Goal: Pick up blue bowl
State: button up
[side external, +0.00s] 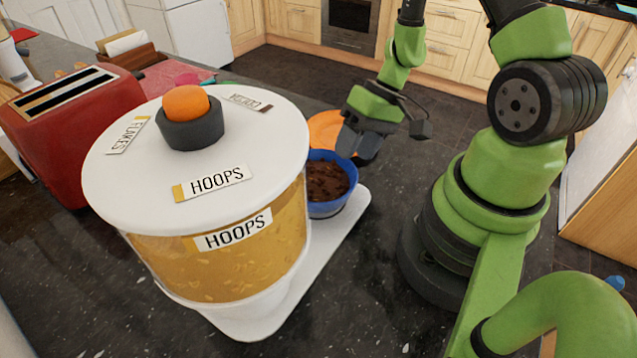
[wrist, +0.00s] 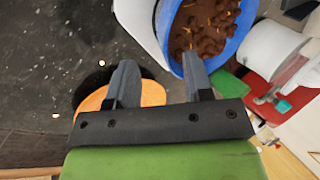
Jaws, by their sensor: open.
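The blue bowl (side external: 328,209) holds brown, chunky contents. It stands on the white base of the cereal dispenser, just right of the container. In the wrist view the blue bowl (wrist: 238,42) is at the top right, partly cut off by the frame edge. My gripper (side external: 362,150) is open, above the bowl's far right rim in the side view and overlapping part of it. In the wrist view my gripper (wrist: 158,64) has its right fingertip over the bowl's near rim and its left fingertip outside the bowl. I cannot tell whether a finger touches the rim.
A large cereal dispenser (side external: 225,250) with a white lid and HOOPS labels stands close left of the bowl. An orange dish (side external: 325,128) lies behind the bowl, partly hidden by my gripper. A red toaster (side external: 70,125) is at the left.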

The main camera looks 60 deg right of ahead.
aim_at(342, 170)
jog(key=shift+a+x, duration=0.15)
jog(key=shift+x, duration=1.1)
jog(key=shift+a+x, duration=0.2)
jog(key=shift+x, duration=1.1)
jog(key=shift+w+r, duration=0.1)
jog(key=shift+r, duration=0.1)
grip_shut()
